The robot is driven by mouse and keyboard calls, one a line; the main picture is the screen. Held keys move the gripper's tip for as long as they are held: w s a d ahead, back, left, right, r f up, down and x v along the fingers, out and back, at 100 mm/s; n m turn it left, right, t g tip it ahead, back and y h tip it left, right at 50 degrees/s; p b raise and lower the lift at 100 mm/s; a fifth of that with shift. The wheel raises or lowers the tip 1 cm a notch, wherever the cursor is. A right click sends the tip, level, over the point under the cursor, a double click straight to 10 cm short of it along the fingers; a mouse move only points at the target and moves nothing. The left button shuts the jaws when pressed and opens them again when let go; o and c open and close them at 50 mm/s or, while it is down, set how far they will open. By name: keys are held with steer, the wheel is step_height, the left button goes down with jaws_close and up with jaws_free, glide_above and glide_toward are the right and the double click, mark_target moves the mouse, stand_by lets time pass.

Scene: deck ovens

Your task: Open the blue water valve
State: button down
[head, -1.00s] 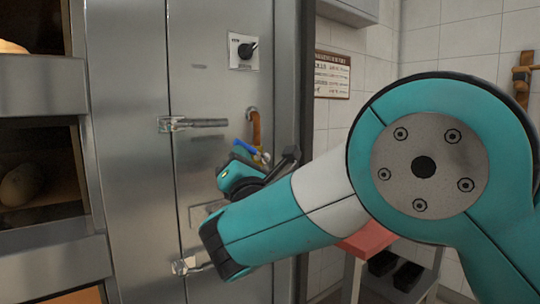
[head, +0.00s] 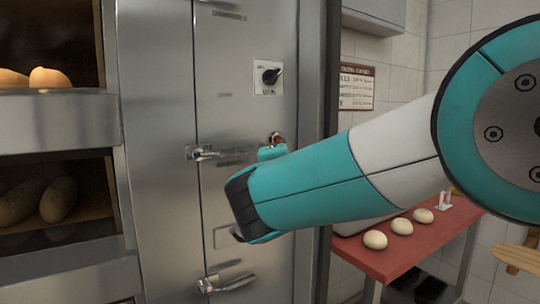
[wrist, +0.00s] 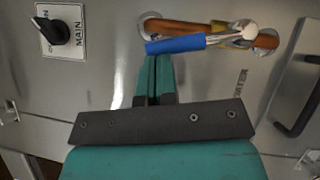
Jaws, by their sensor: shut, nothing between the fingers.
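The blue valve handle (wrist: 176,44) shows in the wrist view, on a copper pipe (wrist: 172,27) with a brass body and a pale round hub (wrist: 249,32). It lies close to the pipe's line, at a slight angle to it. My gripper (wrist: 152,60) is shut and empty, with its fingertips just below the free left end of the handle. I cannot tell whether they touch it. In the head view my arm hides the handle and most of my gripper; only a bit of the pipe (head: 277,138) shows above the arm.
A MAIN rotary switch (head: 268,77) sits on the steel panel above the pipe. Latches (head: 208,153) stick out from the panel's left side. Oven decks with loaves (head: 58,198) are at the left. A red table (head: 400,256) with dough balls stands at the right.

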steer(key=shift+w+d+r+m+g+p, duration=0.35)
steer(key=shift+d+m+g+p, duration=0.2)
steer(key=shift+m, duration=0.3)
steer(key=shift+w+d+r+m+g+p, duration=0.25)
steer(key=shift+w+d+m+g+p, duration=0.25)
steer(key=shift+m, duration=0.35)
steer(key=shift+s+h, duration=0.1)
steer(key=shift+h, duration=0.3)
steer(key=s+a+b, duration=0.2)
steer(key=s, duration=1.1)
steer(key=shift+a, duration=0.2)
